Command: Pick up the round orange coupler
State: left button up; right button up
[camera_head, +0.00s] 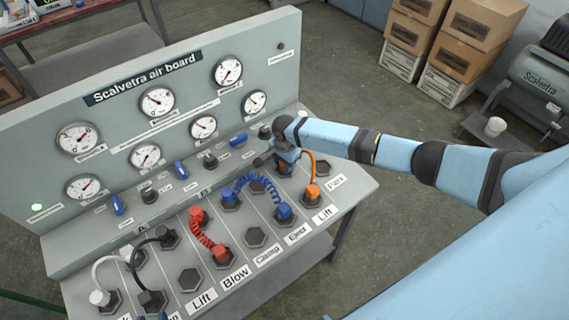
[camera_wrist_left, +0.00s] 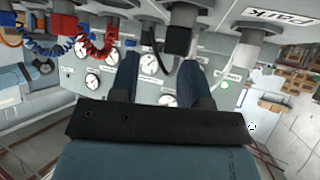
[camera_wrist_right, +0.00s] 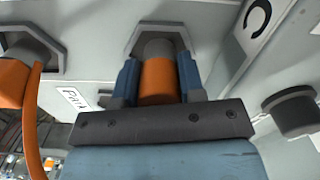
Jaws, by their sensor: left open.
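The round orange coupler (camera_wrist_right: 158,80) is in a hexagonal socket of the air board, between the fingers of my right gripper (camera_wrist_right: 159,84). Both fingers appear to touch its sides. In the head view my right gripper (camera_head: 284,162) is at the board's right end and mostly hides the coupler. An orange hose (camera_head: 314,165) curves from there to a square orange coupler (camera_head: 312,191) nearby, also visible in the right wrist view (camera_wrist_right: 12,82). My left gripper (camera_wrist_left: 159,80) is open and empty, with the board beyond it, and is not clear in the head view.
Blue (camera_head: 284,211), red (camera_head: 221,253), black and white hose couplers sit in other sockets on the sloping shelf (camera_head: 215,268). The upright gauge panel (camera_head: 115,125) stands behind. A grey knob (camera_wrist_right: 292,110) is beside my right gripper.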

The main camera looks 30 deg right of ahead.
jog(key=shift+c, duration=1.3)
